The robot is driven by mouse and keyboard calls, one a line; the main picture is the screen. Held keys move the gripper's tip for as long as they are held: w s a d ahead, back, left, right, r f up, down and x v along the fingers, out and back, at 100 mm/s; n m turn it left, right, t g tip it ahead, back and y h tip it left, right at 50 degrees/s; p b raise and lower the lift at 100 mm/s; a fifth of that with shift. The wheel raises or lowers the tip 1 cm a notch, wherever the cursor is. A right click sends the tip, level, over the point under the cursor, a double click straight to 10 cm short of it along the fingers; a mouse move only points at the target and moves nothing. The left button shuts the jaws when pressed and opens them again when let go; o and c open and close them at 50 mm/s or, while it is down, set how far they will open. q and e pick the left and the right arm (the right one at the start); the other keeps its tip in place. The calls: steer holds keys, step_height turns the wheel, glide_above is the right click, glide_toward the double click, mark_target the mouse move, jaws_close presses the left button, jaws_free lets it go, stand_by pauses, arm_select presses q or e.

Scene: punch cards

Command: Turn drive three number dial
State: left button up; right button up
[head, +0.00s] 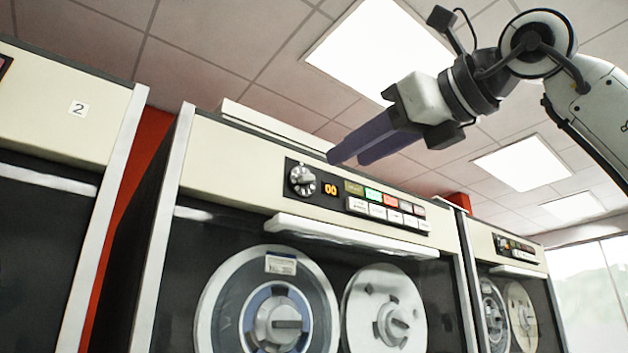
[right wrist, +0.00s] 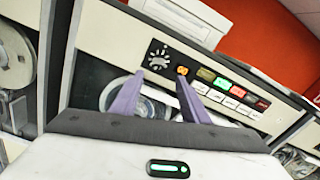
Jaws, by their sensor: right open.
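The number dial (head: 302,180) is a round silver knob with dark number marks on a black panel of the middle tape drive (head: 240,160), right of the cabinet labelled 2. No number label shows on this drive. An orange display (head: 331,189) beside the dial reads 00. In the right wrist view the dial (right wrist: 158,55) shows between and beyond the fingertips. My right gripper (head: 350,157) has purple fingers, open and empty, up and to the right of the dial in the head view and apart from it. Its fingers (right wrist: 160,82) also show in the right wrist view. My left gripper is not in view.
Coloured lamps and white buttons (head: 385,207) sit right of the display. A pale ledge (head: 350,238) juts out below the panel, above two tape reels (head: 268,310). The cabinet labelled 2 (head: 60,100) stands left, another drive (head: 510,250) right.

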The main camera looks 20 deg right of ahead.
mark_target(310, 180)
steer(key=p+x, duration=0.2)
steer(key=x, duration=0.6)
steer(key=shift+w+a+p, duration=0.15)
steer(key=shift+a+p, duration=0.05)
steer(key=shift+p, duration=0.15)
steer(key=shift+w+a, duration=0.2)
steer(key=shift+w, duration=0.45)
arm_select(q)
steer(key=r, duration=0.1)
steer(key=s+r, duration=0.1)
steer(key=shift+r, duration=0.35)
arm_select(e)
jaws_close()
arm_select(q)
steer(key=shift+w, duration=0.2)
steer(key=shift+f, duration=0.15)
arm_select(e)
steer(key=shift+f, duration=0.1)
